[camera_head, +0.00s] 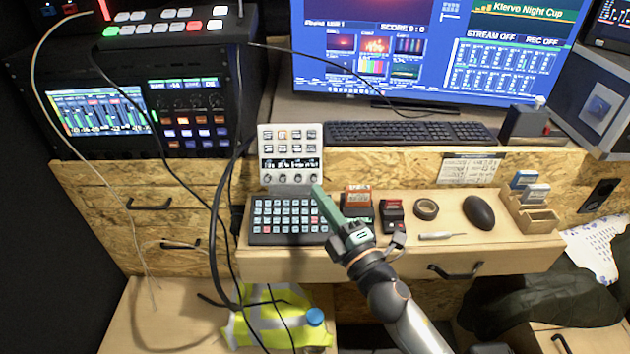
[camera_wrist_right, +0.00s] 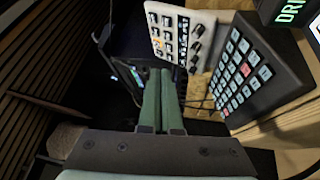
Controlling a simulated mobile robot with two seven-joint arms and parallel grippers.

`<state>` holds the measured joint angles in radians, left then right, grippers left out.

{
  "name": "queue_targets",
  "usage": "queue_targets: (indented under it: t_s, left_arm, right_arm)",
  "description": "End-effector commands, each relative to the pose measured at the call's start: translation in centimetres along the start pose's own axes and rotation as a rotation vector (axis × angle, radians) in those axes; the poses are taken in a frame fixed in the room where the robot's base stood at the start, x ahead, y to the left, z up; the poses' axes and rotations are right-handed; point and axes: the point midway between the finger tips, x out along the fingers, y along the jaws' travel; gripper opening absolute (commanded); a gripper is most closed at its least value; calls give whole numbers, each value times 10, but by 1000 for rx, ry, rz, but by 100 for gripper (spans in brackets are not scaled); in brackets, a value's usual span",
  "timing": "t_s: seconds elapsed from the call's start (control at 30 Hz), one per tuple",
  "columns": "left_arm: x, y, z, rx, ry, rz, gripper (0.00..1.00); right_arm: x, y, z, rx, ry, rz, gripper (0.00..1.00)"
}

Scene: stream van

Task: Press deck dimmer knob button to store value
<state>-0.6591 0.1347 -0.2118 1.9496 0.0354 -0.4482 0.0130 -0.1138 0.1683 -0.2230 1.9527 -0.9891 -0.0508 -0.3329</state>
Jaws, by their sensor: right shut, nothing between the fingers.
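The deck (camera_head: 291,153) is a white upright panel with rows of buttons on top, a small display strip and a row of dimmer knobs (camera_head: 290,179) along its bottom. In the right wrist view the deck (camera_wrist_right: 183,32) shows at the top, turned on its side, with its knobs (camera_wrist_right: 197,35) toward the right. My right gripper (camera_head: 318,189) has green fingers, shut and empty. In the head view its tips appear just below the rightmost knob; I cannot tell whether they touch it. The fingers also show in the right wrist view (camera_wrist_right: 160,74). My left gripper is not in view.
A black keypad (camera_head: 285,219) lies below the deck, beside my right fingers. An orange-topped box (camera_head: 357,197), a red-and-black box (camera_head: 392,213), a tape roll (camera_head: 427,209) and a mouse (camera_head: 479,211) sit to the right. Black cables (camera_head: 222,215) hang left of the deck.

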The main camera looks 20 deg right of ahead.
Motion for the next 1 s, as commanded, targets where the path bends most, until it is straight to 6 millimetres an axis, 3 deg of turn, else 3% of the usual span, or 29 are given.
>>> queue_targets:
  t_s: [0.4,1.0]
  left_arm:
    - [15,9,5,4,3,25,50]
    - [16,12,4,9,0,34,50]
  right_arm:
    - [37,-29,28,-2,0,1,0]
    - [44,-32,32,-1,0,0,0]
